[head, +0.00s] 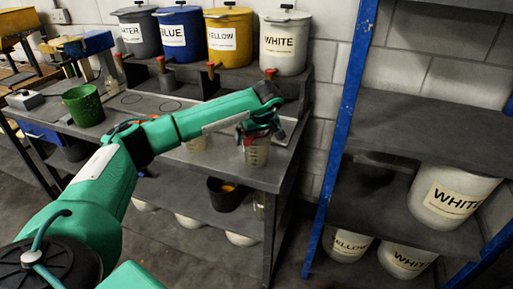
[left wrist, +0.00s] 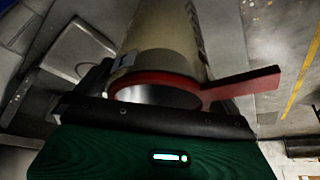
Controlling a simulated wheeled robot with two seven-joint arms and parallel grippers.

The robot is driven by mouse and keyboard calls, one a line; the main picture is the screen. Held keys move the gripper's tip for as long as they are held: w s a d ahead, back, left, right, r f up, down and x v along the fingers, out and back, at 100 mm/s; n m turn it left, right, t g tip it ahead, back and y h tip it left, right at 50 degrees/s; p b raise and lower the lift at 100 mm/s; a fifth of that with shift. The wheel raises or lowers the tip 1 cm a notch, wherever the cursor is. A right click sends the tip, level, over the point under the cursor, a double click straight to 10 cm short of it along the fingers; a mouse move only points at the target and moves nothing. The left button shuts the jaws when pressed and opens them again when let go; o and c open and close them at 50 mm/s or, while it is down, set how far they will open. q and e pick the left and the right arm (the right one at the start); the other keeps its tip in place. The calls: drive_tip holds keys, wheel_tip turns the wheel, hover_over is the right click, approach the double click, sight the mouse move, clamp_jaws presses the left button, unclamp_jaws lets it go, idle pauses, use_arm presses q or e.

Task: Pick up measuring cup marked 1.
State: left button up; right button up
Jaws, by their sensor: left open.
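A translucent measuring cup (head: 257,156) with dark markings stands near the right end of the workbench. In the left wrist view a cup (left wrist: 168,35) with a red rim and a red handle pointing right is close in front of the gripper. Its number cannot be read. My left gripper (head: 258,132) is open at the top of this cup, around or just beside its rim; I cannot tell which. My right gripper is not in view.
Paint buckets labelled WATER, BLUE (head: 180,36), YELLOW (head: 228,38) and WHITE (head: 284,42) stand on a raised shelf with taps. A green bucket (head: 83,106) stands on the bench (head: 278,172). A blue-posted rack (head: 340,120) with more buckets is at right.

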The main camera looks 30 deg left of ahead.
use_arm(q)
drive_tip(key=c, duration=1)
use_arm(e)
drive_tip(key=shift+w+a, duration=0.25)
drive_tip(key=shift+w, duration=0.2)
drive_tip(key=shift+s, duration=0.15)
